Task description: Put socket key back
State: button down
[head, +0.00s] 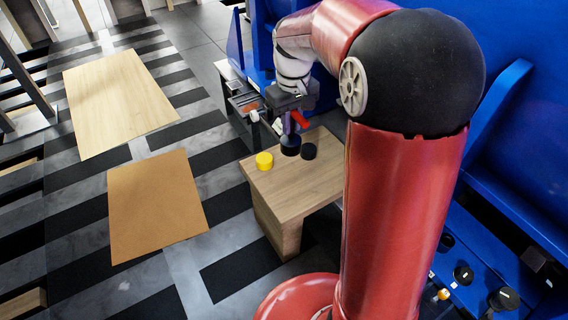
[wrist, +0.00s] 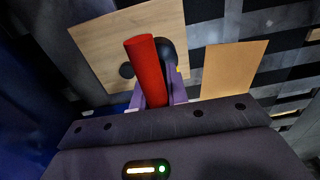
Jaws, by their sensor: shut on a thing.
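My gripper (head: 289,124) is shut on what looks like the socket key, with a red handle (head: 300,119) and a dark round lower end (head: 290,146). It is over the small wooden table; I cannot tell whether the dark end touches the top. In the wrist view the red handle (wrist: 146,72) stands up between the purple fingers (wrist: 158,97) and partly hides the dark end (wrist: 168,52).
The wooden table (head: 290,190) carries a yellow cylinder (head: 264,160) and a black cylinder (head: 308,151) beside the held key. A blue structure (head: 510,120) stands at the right. Two flat boards, pale (head: 115,100) and orange-brown (head: 155,205), show at left. Several black-topped items (head: 463,274) are at lower right.

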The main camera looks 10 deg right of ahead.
jog(key=shift+w, duration=0.2)
notch_tip(320, 180, down, 19)
jog(key=shift+f+b, duration=0.1)
jog(key=shift+b, duration=0.55)
jog(key=shift+f, duration=0.1)
jog(key=shift+f, duration=0.15)
jog(key=c, duration=1.4)
grip_release()
jog(key=shift+o, duration=0.2)
